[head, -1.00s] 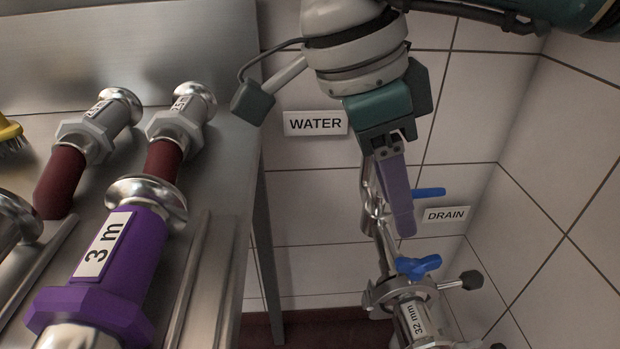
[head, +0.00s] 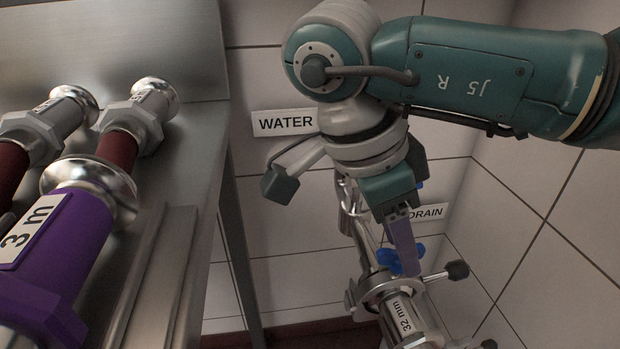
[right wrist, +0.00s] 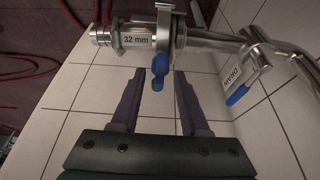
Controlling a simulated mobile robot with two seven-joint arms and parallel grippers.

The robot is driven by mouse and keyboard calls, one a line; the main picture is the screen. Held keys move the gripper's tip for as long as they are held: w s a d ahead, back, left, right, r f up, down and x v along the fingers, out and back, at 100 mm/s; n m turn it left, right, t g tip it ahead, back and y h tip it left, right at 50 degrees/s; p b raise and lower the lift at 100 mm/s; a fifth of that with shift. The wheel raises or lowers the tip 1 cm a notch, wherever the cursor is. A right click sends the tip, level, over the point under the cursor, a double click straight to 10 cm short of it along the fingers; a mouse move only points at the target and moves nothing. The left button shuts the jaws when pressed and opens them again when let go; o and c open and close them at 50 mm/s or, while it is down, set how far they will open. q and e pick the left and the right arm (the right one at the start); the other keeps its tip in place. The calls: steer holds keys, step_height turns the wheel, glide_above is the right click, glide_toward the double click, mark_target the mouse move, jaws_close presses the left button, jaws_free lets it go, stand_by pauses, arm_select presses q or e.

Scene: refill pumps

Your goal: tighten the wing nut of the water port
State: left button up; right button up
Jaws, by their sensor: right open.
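The blue wing nut (head: 388,258) sits on a metal clamp (head: 374,290) around the pipe end labelled 32 mm (head: 403,316). My right gripper (head: 409,268) points down at it, and in the head view a purple finger partly overlaps the nut. In the right wrist view the gripper (right wrist: 160,73) is open, and the wing nut (right wrist: 158,70) shows between its two fingertips. I see no clear contact with either finger. The WATER sign (head: 286,122) is on the tiled wall. My left gripper is not in view.
The DRAIN sign (head: 428,215) is partly covered by my right gripper. A blue lever handle (right wrist: 238,95) is beside it in the wrist view. A black knob (head: 458,270) sticks out right of the clamp. A steel bench with a purple 3 m hose end (head: 50,235) stands at left.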

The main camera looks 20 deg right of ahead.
jaws_close()
stand_by(0.3)
